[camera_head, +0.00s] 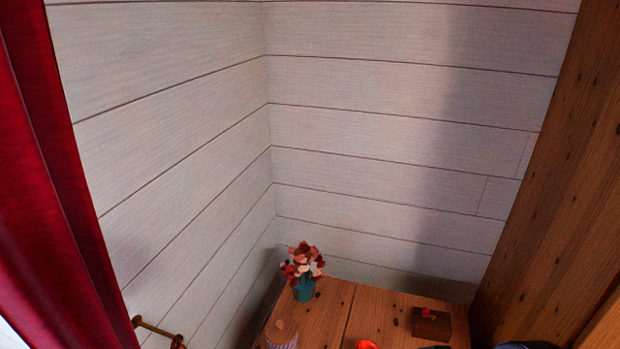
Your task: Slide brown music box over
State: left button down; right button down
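The brown music box (432,324) is a small dark-brown wooden box with a small red-orange piece on top. It sits on the right part of the wooden tabletop (335,314), towards its back right. Neither of my grippers can be made out in the head view. No gripper is seen touching the box.
A teal vase of red and pale flowers (303,288) stands at the back left of the tabletop. A striped item (282,332) and a red-orange item (367,345) are cut by the bottom edge. A wooden panel (550,190) rises on the right; a red curtain (50,200) hangs left.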

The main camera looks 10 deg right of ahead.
aim_at(440, 329)
jog(key=z, duration=1.55)
jog(key=i+l+z, duration=0.25)
jog(key=i+z, duration=0.15)
jog(key=i+l+z, duration=0.1)
jog(key=i+z, duration=0.35)
jog(key=i, duration=0.1)
